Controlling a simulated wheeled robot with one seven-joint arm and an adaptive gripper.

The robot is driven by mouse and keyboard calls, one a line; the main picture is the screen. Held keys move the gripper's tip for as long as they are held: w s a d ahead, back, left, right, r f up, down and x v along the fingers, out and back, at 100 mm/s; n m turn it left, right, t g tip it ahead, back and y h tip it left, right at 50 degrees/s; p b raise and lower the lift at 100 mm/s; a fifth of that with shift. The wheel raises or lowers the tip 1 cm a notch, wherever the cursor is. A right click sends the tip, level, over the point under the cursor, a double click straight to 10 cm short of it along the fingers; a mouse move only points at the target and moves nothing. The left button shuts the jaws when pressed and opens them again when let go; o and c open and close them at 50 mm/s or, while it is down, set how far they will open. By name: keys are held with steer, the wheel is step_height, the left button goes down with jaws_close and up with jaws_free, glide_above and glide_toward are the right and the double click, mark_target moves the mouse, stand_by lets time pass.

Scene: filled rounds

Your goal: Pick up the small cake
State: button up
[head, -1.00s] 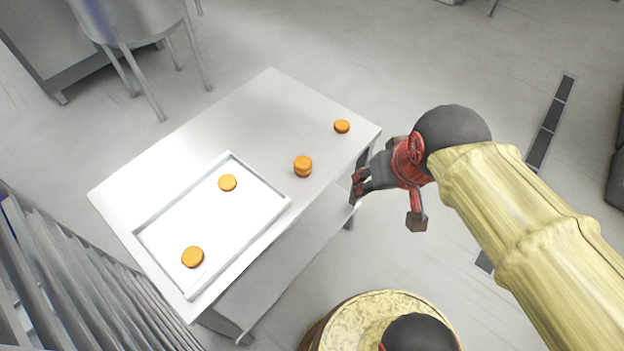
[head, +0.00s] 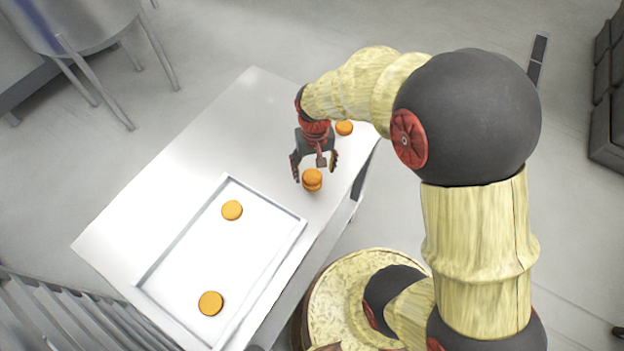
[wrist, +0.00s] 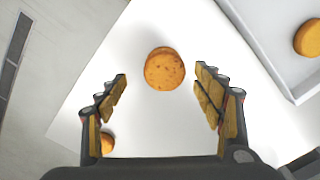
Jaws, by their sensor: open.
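Several small round orange-brown cakes are in view. One small cake (head: 312,180), which looks like two rounds stacked, stands on the white table to the right of the tray. In the wrist view this cake (wrist: 164,69) lies ahead of and between the open fingers. My gripper (head: 315,172) is open and empty, above and just behind that cake in the head view. In the wrist view my gripper (wrist: 160,95) has a finger on each side, neither touching the cake.
A white rimmed tray (head: 183,235) lies on the table (head: 215,130) with one cake (head: 232,210) toward its back and another (head: 210,303) toward its front. The table's back left is clear.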

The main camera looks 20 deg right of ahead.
mark_target(312, 175)
steer(key=f, duration=0.1)
steer(key=f+b, duration=0.1)
steer(key=f, duration=0.2)
steer(key=shift+w+a+f, duration=0.1)
steer(key=shift+a+f, duration=0.25)
steer(key=shift+f, duration=0.05)
steer(key=shift+c, duration=0.6)
steer(key=c, duration=0.8)
steer(key=shift+o, duration=0.2)
